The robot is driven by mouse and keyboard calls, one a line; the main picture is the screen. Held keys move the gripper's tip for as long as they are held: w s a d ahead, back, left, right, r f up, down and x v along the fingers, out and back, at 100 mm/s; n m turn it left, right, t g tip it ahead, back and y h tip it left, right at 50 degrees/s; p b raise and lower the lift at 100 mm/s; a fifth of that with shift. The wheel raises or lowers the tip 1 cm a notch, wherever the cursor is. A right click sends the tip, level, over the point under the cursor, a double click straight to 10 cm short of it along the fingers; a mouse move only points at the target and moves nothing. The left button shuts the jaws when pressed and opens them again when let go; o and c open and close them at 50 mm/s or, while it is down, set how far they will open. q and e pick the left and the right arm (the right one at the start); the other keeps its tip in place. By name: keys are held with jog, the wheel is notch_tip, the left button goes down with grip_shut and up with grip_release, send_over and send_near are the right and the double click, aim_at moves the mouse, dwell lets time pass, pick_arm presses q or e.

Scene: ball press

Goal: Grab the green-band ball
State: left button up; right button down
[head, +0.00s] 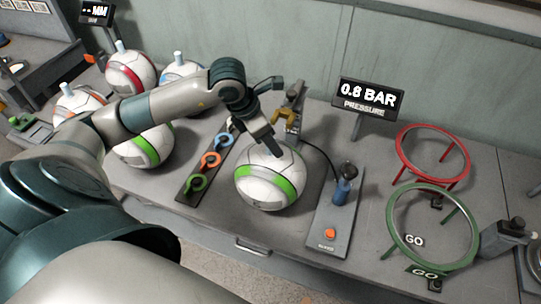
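A second green-band ball (146,150) stands further left, partly covered by my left arm. My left gripper (268,146) points down at the top of the middle ball, close to or touching it. Its fingers are partly hidden and seen edge-on, so I cannot tell whether they are open or shut. My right gripper is not in view.
Red-band (130,72), blue-band (181,72) and orange-band (72,100) balls stand at left. A strip with coloured rings (210,160), a blue-handled pump (342,188), a "0.8 BAR" display (367,97), and red (433,131) and green (392,228) hoops surround the middle ball.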

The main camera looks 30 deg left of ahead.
pick_arm(q)
grip_shut()
dwell(1.3)
